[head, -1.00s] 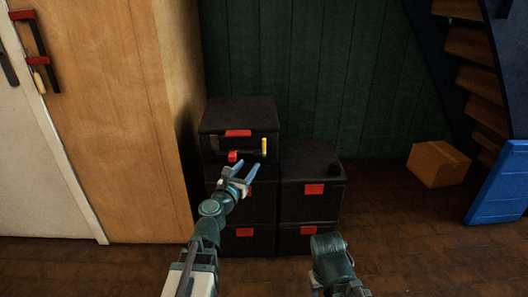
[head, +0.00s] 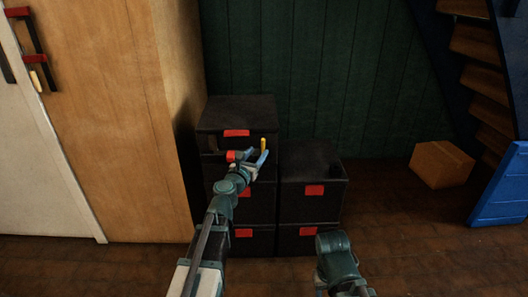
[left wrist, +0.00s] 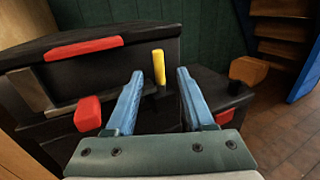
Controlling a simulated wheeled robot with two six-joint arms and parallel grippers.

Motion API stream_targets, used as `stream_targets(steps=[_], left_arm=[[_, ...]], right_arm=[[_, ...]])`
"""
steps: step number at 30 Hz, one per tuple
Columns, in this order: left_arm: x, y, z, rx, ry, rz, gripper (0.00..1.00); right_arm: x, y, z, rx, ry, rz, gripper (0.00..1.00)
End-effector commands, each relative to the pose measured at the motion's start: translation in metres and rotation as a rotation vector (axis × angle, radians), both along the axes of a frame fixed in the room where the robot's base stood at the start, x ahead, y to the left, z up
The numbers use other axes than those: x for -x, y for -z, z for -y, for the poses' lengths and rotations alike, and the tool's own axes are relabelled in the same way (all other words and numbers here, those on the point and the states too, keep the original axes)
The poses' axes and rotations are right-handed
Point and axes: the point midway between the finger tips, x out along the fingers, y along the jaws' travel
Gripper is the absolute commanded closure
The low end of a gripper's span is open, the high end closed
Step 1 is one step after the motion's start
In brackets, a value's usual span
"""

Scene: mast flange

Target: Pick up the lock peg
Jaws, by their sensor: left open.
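An upright yellow peg (head: 263,145), which I take to be the lock peg, stands at the right front of the upper black case. In the left wrist view the yellow peg (left wrist: 158,66) shows between the blue fingertips, with a dark part below it. My left gripper (head: 256,155) is open and empty, its fingers pointing at the peg. In the left wrist view, too, the left gripper (left wrist: 160,75) has clear gaps on both sides of the peg. I cannot tell how far beyond the tips it is. My right gripper is out of view.
A red knob (left wrist: 88,113) juts out left of the fingers. Black cases (head: 240,112) with red latches are stacked, with a lower stack (head: 312,175) to the right. A wooden cabinet (head: 110,120) stands close on the left. A cardboard box (head: 441,165) lies at the right.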

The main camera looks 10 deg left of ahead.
Motion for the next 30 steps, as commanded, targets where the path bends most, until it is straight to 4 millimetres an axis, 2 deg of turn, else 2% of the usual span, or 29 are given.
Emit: stream_targets(steps=[5, 8, 16, 25, 30], left_arm=[[-0.023, 0.007, -0.001, 0.000, -0.003, 0.000, 0.46], [-0.033, 0.005, -0.002, 0.000, -0.005, 0.000, 0.46], [-0.034, 0.005, -0.001, 0.000, -0.006, 0.000, 0.46], [-0.034, 0.005, -0.001, 0.000, -0.006, 0.000, 1.00], [-0.034, 0.005, -0.002, 0.000, -0.006, 0.000, 1.00]], right_arm=[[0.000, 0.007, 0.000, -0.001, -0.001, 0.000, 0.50], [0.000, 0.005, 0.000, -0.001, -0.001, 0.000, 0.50], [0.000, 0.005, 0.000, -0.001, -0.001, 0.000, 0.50], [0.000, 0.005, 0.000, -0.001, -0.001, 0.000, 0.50], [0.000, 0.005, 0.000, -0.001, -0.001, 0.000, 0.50]])
